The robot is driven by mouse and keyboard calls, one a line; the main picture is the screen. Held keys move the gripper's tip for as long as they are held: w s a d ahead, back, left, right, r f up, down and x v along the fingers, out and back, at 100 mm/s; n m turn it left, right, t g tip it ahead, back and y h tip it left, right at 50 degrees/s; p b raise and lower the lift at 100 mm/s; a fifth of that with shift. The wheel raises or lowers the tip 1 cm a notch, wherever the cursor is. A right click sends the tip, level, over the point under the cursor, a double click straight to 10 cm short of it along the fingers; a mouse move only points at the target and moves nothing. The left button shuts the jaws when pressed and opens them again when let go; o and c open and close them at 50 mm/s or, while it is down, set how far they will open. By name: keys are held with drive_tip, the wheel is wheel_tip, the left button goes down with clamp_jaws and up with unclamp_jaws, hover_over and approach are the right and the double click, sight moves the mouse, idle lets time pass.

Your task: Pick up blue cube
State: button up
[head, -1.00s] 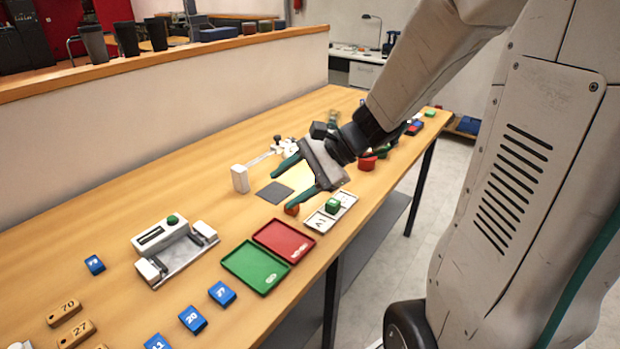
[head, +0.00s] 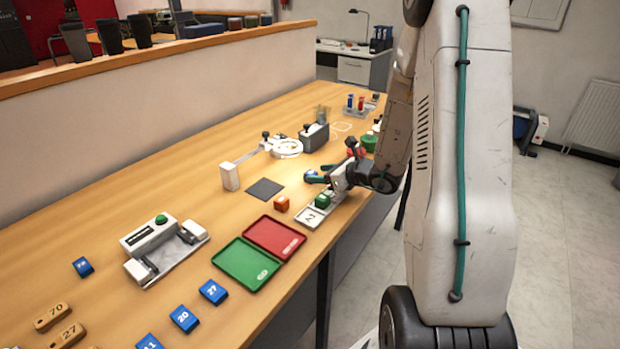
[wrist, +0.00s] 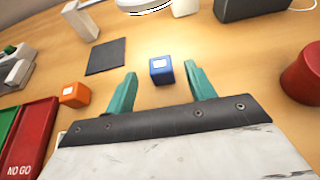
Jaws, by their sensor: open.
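The blue cube (wrist: 161,70) sits on the wooden table in the wrist view, with a small white label on top. It lies just beyond and between the two teal fingers of my gripper (wrist: 160,80), with gaps on both sides. The fingers are apart and hold nothing. In the head view my gripper (head: 318,174) is low over the table, and a bit of the blue cube (head: 311,171) shows beside the fingers, partly hidden by them.
An orange cube (head: 281,204) and a dark square pad (head: 264,189) lie to the left. A white A1 tray (head: 307,217) holding a green cube (head: 322,201) is close to my gripper. Red (head: 274,238) and green (head: 247,263) trays lie nearer. A red round object (wrist: 302,75) stands right.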

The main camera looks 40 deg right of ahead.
sight(312, 173)
drive_tip(key=x, duration=0.3)
drive_tip(key=shift+w, duration=0.25)
drive_tip(key=c, duration=1)
drive_tip(key=shift+c, duration=0.2)
